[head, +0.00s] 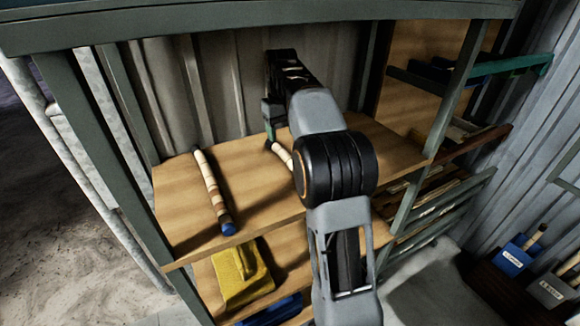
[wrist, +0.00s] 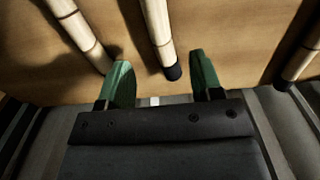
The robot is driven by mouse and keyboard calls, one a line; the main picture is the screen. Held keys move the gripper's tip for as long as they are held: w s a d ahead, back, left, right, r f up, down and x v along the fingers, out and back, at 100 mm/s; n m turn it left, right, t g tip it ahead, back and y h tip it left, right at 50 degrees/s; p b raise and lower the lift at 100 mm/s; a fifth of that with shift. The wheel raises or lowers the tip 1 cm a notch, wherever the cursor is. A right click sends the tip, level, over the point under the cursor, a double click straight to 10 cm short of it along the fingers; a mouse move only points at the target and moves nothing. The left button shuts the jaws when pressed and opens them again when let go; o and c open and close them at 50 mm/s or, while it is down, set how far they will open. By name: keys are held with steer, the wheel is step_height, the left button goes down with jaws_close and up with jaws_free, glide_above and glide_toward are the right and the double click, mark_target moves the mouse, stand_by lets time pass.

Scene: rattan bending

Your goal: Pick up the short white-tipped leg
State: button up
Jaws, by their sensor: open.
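In the head view, a pale cane leg (head: 282,155) lies on the upper wooden shelf, partly hidden behind my arm. No white tip shows clearly on it, and its near end is hidden. My gripper (head: 270,132) is over the back of this shelf, near the leg's far end. In the wrist view, my gripper (wrist: 163,62) is open with two green fingers. A dark-ended leg (wrist: 159,32) reaches into the gap between them, closer to the right finger. Nothing is gripped. Whether the fingers are level with the leg cannot be told.
A blue-tipped leg (head: 211,190) lies on the shelf's left. The wrist view shows other legs at left (wrist: 78,28) and right (wrist: 303,58). A yellow object (head: 240,275) sits on the lower shelf. Posts and a corrugated back wall (head: 226,90) enclose the shelf.

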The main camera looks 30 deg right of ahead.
mark_target(283, 151)
steer(key=shift+s+a+f, duration=0.1)
steer(key=shift+s+f, duration=0.05)
steer(key=shift+f, duration=3.25)
steer(key=c, duration=1)
